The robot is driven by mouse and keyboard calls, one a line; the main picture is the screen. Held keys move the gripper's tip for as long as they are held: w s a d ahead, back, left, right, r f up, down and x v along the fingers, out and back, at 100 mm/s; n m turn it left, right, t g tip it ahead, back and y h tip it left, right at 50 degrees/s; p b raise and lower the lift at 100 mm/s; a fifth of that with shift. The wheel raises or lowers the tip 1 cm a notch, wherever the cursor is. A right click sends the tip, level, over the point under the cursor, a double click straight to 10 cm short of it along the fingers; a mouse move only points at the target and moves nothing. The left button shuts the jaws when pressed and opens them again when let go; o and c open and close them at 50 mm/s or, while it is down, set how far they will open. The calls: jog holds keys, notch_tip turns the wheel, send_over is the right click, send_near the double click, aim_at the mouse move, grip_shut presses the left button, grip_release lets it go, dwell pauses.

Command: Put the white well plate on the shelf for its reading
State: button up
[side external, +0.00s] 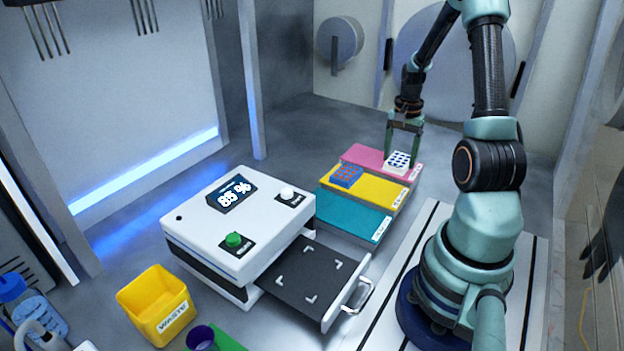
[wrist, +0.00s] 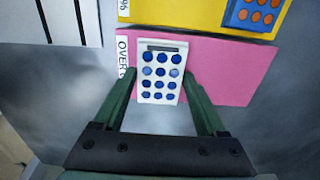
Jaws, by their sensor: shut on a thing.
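The white well plate (side external: 397,162) with dark blue wells is between the fingers of my gripper (side external: 402,155), at the right end of the pink shelf (side external: 362,154). In the wrist view the plate (wrist: 160,90) is upright in the picture, with my gripper (wrist: 161,76) shut on its two sides. It overlaps the pink shelf (wrist: 228,75), whose partly hidden label begins "OVER". I cannot tell whether the plate touches the shelf. The reader's display (side external: 236,194) shows 85 %.
The teal shelf (side external: 350,215) is empty. The reader's black drawer (side external: 300,272) is out and empty. A yellow waste bin (side external: 157,304) stands at front left.

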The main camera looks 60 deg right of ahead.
aim_at(399, 160)
jog(key=shift+f, duration=0.15)
jog(key=o, duration=1.4)
notch_tip(399, 160, up, 12)
jog(key=w+a+r+n+t+h, duration=0.1)
jog(key=w+a+r+n, duration=0.25)
jog(key=a, duration=0.35)
jog(key=w+a+r+n+t, duration=0.1)
jog(key=w+a+r+n, duration=0.1)
jog(key=w+a+n, duration=0.35)
jog(key=s+a+n+t, duration=0.1)
jog(key=a+n, duration=0.2)
jog(key=a, duration=0.4)
jog(key=s+a+r+n+t, duration=0.1)
jog(key=a+n, duration=0.2)
jog(key=a, duration=0.3)
jog(key=s+a+n+t+y, duration=0.1)
jog(key=a+n, duration=0.2)
jog(key=a, duration=0.4)
jog(key=shift+s+a+r+t, duration=0.15)
jog(key=shift+a+r+t, duration=0.15)
jog(key=shift+r, duration=0.1)
